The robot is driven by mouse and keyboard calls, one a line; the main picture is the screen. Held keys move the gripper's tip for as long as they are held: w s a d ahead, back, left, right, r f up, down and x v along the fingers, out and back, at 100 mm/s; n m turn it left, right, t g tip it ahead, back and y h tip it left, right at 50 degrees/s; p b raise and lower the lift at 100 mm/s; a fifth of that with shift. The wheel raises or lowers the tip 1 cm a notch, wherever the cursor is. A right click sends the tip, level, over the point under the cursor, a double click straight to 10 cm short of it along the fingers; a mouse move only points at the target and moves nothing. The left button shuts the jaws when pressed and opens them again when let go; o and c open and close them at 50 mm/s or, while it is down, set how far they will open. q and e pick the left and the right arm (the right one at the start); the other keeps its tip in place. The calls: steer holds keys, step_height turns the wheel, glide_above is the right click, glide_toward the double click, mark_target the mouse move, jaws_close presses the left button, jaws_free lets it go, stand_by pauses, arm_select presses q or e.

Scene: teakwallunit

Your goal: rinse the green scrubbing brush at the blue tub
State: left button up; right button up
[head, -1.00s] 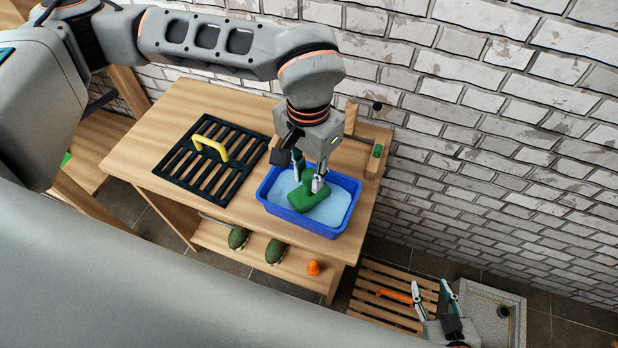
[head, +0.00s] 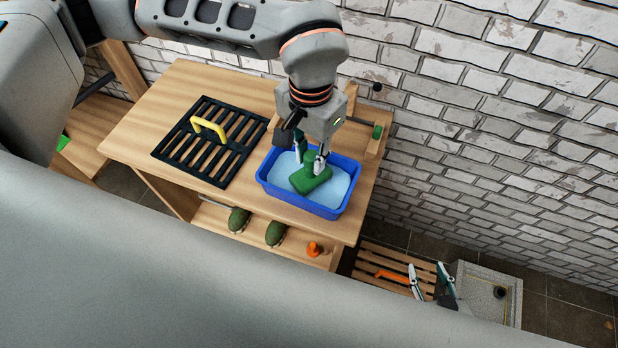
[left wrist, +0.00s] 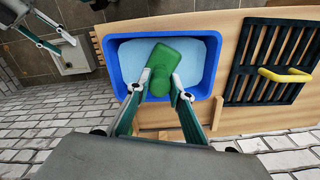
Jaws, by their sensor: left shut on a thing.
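The green scrubbing brush (head: 315,181) is inside the blue tub (head: 330,213), low over or in the pale blue water. My left gripper (head: 310,168) points down and is shut on the brush. In the left wrist view the brush (left wrist: 163,62) sits between the two fingertips (left wrist: 160,92), inside the rim of the tub (left wrist: 112,62). Whether the brush touches the water or the tub floor cannot be told. My right gripper (head: 428,268) is low at the bottom right, apart from the tub, with its fingers spread and nothing seen between them.
A black slatted rack (head: 190,171) with a yellow handle (head: 209,127) lies left of the tub on the wooden bench (head: 150,120). Green rounded items (head: 239,219) and a small orange item (head: 313,249) are on the lower shelf. A brick wall (head: 480,130) stands close behind.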

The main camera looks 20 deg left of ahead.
arm_select(q)
steer(key=shift+d, duration=0.5)
steer(key=shift+a+r, duration=0.1)
steer(key=shift+a, duration=1.4)
steer(key=shift+d, duration=1.5)
arm_select(e)
steer(key=shift+w, duration=0.2)
steer(key=shift+r, duration=0.15)
arm_select(q)
steer(key=shift+r+p, duration=0.85)
steer(key=shift+r, duration=0.7)
steer(key=shift+r+p, duration=1.45)
steer(key=shift+r, duration=1.1)
arm_select(e)
step_height(320, 180, up, 6)
steer(key=w, duration=0.1)
steer(key=shift+w+t, duration=0.3)
steer(key=shift+w, duration=0.1)
